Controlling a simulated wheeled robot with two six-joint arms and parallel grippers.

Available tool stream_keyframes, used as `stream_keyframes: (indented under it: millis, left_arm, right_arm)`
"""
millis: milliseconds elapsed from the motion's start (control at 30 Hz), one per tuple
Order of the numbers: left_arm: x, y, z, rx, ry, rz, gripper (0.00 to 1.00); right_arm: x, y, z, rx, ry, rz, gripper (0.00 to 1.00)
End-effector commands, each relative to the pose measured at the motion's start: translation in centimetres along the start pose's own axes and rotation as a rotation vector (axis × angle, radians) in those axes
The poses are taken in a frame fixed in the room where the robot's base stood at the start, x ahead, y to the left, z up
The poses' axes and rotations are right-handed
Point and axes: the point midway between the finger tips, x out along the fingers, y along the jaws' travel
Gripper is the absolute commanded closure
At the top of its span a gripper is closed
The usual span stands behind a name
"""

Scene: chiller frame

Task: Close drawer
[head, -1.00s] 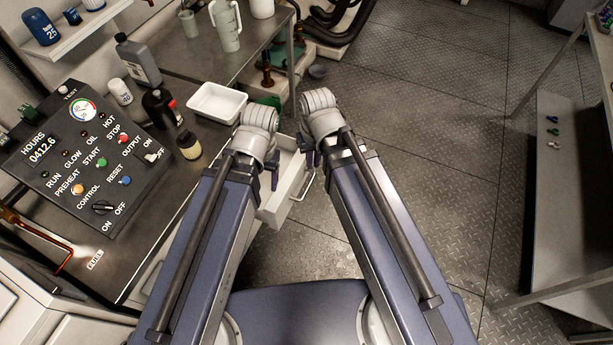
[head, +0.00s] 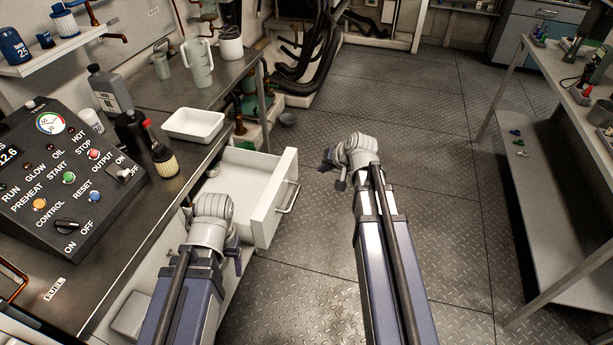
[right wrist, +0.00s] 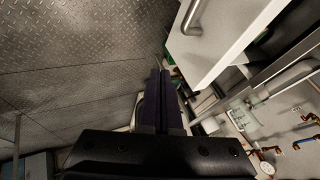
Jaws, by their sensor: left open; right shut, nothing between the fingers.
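A white drawer (head: 262,209) stands pulled out from under the dark workbench in the head view, with an empty-looking inside and a metal bar handle (head: 288,198) on its front. My left gripper (head: 236,256) is open beside the near side of the drawer, partly hidden by its wrist. My right gripper (head: 331,170) is shut and empty, to the right of the drawer front and apart from the handle. In the right wrist view, the shut fingers (right wrist: 160,85) point past the drawer front (right wrist: 225,40), whose handle (right wrist: 190,18) shows at the top.
The workbench (head: 200,90) carries a control box (head: 62,180), a white tray (head: 194,124), bottles and jugs. A metal shelf unit (head: 560,190) stands on the right. The patterned metal floor (head: 440,170) between them is clear.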

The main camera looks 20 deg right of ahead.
Motion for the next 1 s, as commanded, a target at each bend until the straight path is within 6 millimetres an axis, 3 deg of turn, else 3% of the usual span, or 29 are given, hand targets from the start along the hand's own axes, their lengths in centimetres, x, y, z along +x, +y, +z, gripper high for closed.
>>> stream_keyframes:
  millis: [633, 733, 1000]
  left_arm:
    - [8.5, 0.8, -0.5, 0.001, 0.0, 0.0, 0.33]
    - [7.7, 0.7, -0.4, 0.001, 0.0, 0.0, 0.33]
    - [7.7, 0.7, -0.4, 0.001, 0.0, 0.0, 0.33]
  right_arm:
    - [10.6, 0.2, 0.2, -0.003, -0.002, 0.0, 1.0]
    - [10.6, -1.7, 0.0, -0.004, -0.003, -0.001, 1.0]
    - [11.5, -3.5, 0.1, -0.003, -0.002, 0.0, 1.0]
